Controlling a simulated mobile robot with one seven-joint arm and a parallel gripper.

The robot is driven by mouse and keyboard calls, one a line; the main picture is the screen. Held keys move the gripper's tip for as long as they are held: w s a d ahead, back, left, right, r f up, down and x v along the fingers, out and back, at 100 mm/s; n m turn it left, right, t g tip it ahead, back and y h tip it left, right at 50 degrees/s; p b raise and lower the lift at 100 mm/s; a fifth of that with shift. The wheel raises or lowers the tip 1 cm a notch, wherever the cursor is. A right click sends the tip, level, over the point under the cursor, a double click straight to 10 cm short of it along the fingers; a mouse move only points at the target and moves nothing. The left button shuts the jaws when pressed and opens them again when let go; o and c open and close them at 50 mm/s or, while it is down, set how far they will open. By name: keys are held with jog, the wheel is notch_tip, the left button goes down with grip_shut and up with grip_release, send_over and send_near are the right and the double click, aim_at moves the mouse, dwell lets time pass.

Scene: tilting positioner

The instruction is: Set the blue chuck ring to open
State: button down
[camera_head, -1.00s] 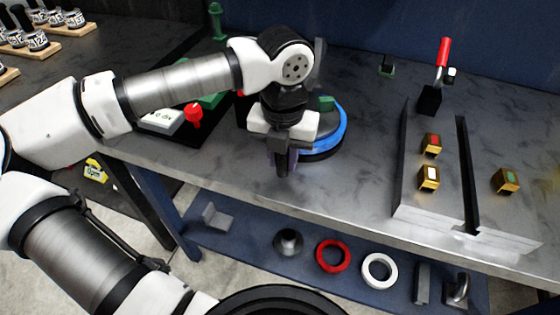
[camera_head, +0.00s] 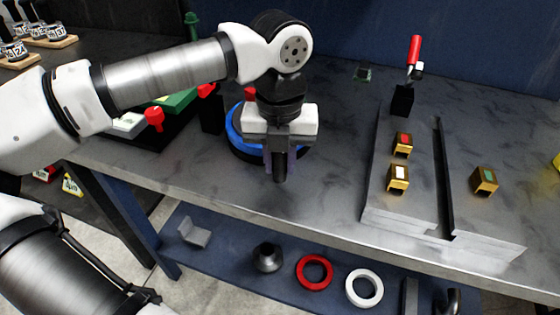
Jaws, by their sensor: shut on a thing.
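The blue chuck ring (camera_head: 236,134) lies around a dark round base on the bench, left of centre. Its left arc shows; my gripper and wrist cover most of the middle and right. My gripper (camera_head: 280,172) points down at the ring's front edge. Its fingers are close together and shut on a part at the ring, mostly hidden by the fingers. I cannot read any open or closed mark on the ring.
Red knobs (camera_head: 154,119) stand left of the ring. A slotted metal block (camera_head: 400,215) with small brass-coloured blocks (camera_head: 398,178) is to the right, near a red-handled lever (camera_head: 414,50). Bare bench lies between. A lower shelf holds a red ring (camera_head: 314,271) and a white ring (camera_head: 364,288).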

dwell(0.4)
jog(key=c, duration=1.2)
grip_release()
jog(key=shift+r, duration=0.15)
notch_tip(320, 180, up, 14)
jog(key=shift+f, duration=0.2)
jog(key=shift+d, duration=0.1)
